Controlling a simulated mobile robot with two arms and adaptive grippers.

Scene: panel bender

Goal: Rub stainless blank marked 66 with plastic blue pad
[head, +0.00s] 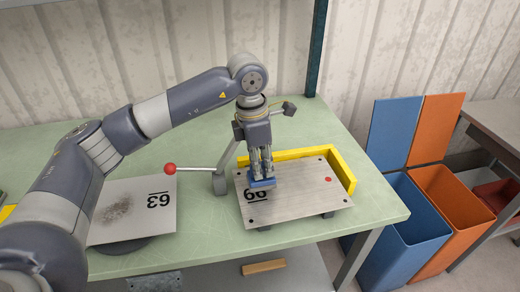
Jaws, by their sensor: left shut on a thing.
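My left gripper (262,172) is shut on the blue pad (263,183) and points down over the left part of this blank. The pad is at the blank's surface, just above the number and partly covering it; I cannot tell whether it touches. A red dot shows near the blank's right edge and dark dots near its corners. My right gripper is not in view.
A yellow angled stop (343,168) borders the blank's back and right sides. A clamp with a red-knobbed lever (170,169) stands at its left. Another plate marked 63 (155,220), with a dark smudge, lies farther left. Blue (410,228) and orange (447,222) bins stand right of the table (380,205).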

